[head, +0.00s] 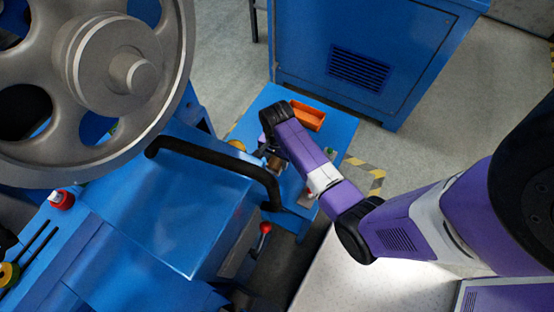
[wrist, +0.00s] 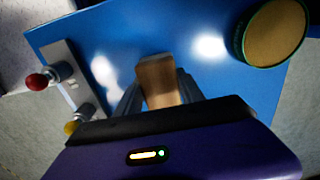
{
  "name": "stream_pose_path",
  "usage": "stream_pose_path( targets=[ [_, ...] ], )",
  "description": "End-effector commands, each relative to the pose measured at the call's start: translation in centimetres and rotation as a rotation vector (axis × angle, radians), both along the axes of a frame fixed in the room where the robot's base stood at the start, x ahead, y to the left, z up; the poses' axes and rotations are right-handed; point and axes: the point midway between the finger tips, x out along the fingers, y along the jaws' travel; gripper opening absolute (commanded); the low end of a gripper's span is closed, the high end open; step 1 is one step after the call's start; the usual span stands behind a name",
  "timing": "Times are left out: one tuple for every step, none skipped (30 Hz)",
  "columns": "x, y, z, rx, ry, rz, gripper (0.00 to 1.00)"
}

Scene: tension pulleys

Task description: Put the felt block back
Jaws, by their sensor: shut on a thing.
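The felt block (wrist: 158,84) is a small tan-brown block, seen in the wrist view between the two dark fingers of my gripper (wrist: 160,92). The fingers are shut on its sides, and its far end sticks out past them over a blue surface. In the head view my gripper (head: 266,152) is low over the blue bench (head: 338,130), partly hidden by my arm. A small brown part of the block (head: 274,163) shows beside it. I cannot tell whether the block touches the surface.
An orange tray (head: 309,118) sits behind my gripper. A round tan disc with a green rim (wrist: 274,34) is at the upper right in the wrist view. Levers with red (wrist: 37,82) and yellow knobs stand at left. A blue machine with a black handle (head: 222,165) is close left.

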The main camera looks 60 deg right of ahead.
Motion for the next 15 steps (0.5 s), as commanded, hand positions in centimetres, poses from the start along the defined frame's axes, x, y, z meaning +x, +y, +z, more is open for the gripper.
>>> stream_pose_path(
  targets=[
    [0.0, 0.0, -0.04, 0.0, 0.0, 0.0, 0.51],
    [0.0, 0.0, -0.03, 0.0, 0.0, 0.0, 0.57],
    [0.01, 0.0, -0.02, 0.0, 0.0, 0.0, 0.65],
    [0.0, 0.0, -0.02, 0.0, 0.0, 0.0, 0.67],
    [0.01, 0.0, -0.02, 0.0, 0.0, 0.0, 0.67],
    [0.01, 0.0, -0.02, 0.0, 0.0, 0.0, 0.67],
    [0.01, 0.0, -0.02, 0.0, 0.0, 0.0, 0.67],
    [0.0, 0.0, -0.02, 0.0, 0.0, 0.0, 0.67],
    [0.0, 0.0, -0.02, 0.0, 0.0, 0.0, 0.67],
    [0.0, 0.0, -0.01, 0.0, 0.0, 0.0, 0.67],
    [0.01, 0.0, -0.01, 0.0, 0.0, 0.0, 0.67],
    [0.01, 0.0, 0.01, 0.0, 0.0, 0.0, 0.67],
    [0.01, 0.0, 0.07, 0.0, 0.0, 0.0, 0.67],
    [0.02, -0.01, 0.19, 0.0, -0.001, 0.0, 0.67],
    [0.03, -0.03, 0.44, -0.001, -0.001, 0.0, 0.67]
  ],
)
